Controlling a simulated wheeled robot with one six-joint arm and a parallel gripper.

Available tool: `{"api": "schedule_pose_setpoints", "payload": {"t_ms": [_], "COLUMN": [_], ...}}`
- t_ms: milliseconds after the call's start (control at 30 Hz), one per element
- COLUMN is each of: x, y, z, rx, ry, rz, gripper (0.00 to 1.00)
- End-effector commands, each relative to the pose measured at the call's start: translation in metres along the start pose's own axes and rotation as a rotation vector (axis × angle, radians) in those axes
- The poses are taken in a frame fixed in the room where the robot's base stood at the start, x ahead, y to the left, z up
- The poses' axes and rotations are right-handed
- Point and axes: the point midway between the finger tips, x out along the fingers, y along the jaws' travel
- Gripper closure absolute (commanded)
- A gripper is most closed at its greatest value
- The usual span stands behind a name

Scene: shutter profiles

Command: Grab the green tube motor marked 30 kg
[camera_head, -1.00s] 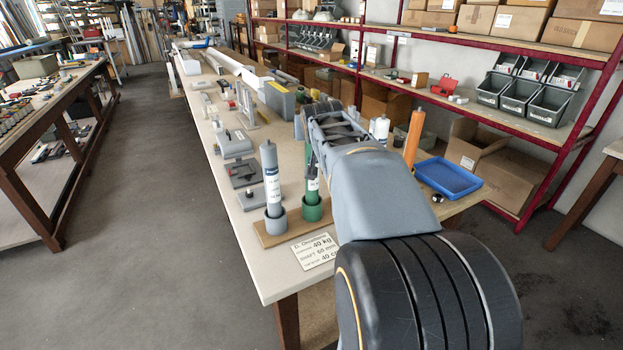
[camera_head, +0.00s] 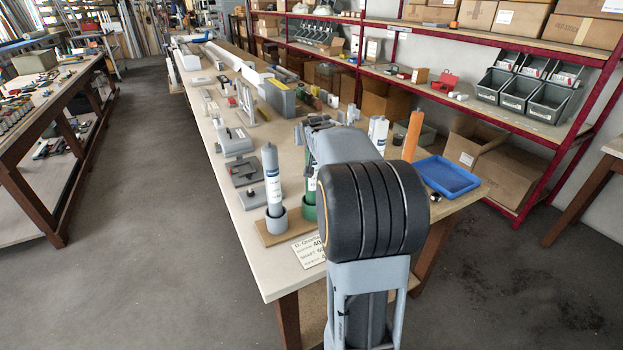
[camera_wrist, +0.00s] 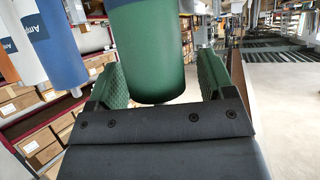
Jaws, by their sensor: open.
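A green tube motor (camera_head: 311,186) stands in a green cup (camera_head: 309,213) at the near end of the bench, largely hidden by my arm in the head view. Its weight marking cannot be read. In the wrist view the rounded green end of a tube (camera_wrist: 153,60) lies between the textured green pads of my gripper. My gripper (camera_wrist: 163,82) is open, with a gap visible at the right pad; contact at the left pad cannot be told. In the head view my gripper (camera_head: 312,124) is small and partly hidden above the green tube.
A grey tube (camera_head: 271,180) stands in a grey cup just left of the green one, on a wooden base. A card (camera_head: 308,251) lies in front. White tubes (camera_head: 378,130), an orange tube (camera_head: 412,136) and a blue tray (camera_head: 447,176) are to the right. Grey parts lie farther along the bench.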

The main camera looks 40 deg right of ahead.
Motion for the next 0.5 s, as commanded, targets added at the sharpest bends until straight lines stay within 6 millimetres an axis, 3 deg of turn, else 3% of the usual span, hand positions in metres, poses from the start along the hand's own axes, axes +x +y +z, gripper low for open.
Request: {"api": "schedule_pose_setpoints", "payload": {"t_ms": [233,500], "x": [0.0013,0.0011], "y": [0.0003,0.0002], "z": [0.0001,0.0002], "rx": [0.0,0.0], "ry": [0.001,0.0], "rz": [0.0,0.0], "gripper": [0.25,0.49]}}
